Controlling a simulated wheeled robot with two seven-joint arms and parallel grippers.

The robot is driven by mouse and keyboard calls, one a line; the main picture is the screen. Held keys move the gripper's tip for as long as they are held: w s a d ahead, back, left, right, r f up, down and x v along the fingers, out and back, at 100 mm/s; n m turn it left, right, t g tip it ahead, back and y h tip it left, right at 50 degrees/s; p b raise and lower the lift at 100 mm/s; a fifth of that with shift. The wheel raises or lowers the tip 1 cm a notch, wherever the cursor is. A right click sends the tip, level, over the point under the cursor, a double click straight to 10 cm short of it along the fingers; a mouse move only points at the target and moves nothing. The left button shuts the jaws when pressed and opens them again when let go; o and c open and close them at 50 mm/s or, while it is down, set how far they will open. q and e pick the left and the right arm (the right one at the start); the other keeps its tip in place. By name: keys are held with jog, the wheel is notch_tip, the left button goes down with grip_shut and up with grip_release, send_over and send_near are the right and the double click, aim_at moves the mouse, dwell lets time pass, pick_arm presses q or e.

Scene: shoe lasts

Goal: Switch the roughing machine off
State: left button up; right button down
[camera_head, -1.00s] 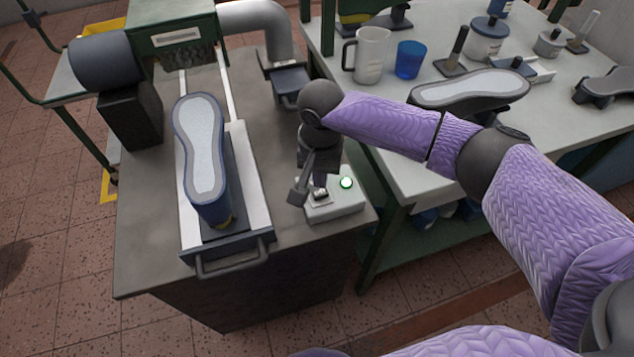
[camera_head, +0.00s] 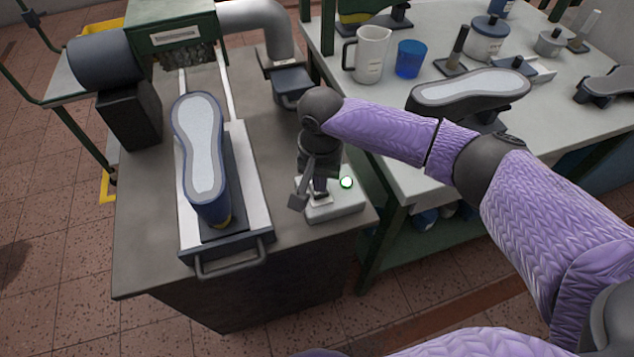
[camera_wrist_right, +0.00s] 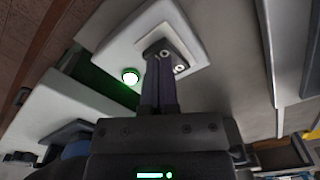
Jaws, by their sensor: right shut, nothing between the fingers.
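The roughing machine's green housing (camera_head: 172,25) with a dark brush under it stands at the upper left of the head view. In front of it, a blue shoe last with a pale sole (camera_head: 200,150) lies on a carriage with a handle (camera_head: 232,262). A white switch box (camera_head: 338,210) sits at the bench's right front corner, its green lamp (camera_head: 346,183) lit. My right gripper (camera_head: 320,192) is shut and empty, fingers pointing down over the switch. In the right wrist view the fingertips (camera_wrist_right: 158,58) overlap the dark switch (camera_wrist_right: 172,55); contact cannot be told. My left gripper is out of view.
A white table (camera_head: 400,175) stands close on the right, with a jug (camera_head: 369,55), a blue cup (camera_head: 409,60) and another last (camera_head: 470,88). The bench top between carriage and switch box is clear.

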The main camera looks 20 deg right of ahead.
jog(key=shift+f, duration=0.6)
dwell(0.3)
notch_tip(320, 180, up, 7)
jog(key=p, duration=0.8)
jog(key=shift+r, duration=0.15)
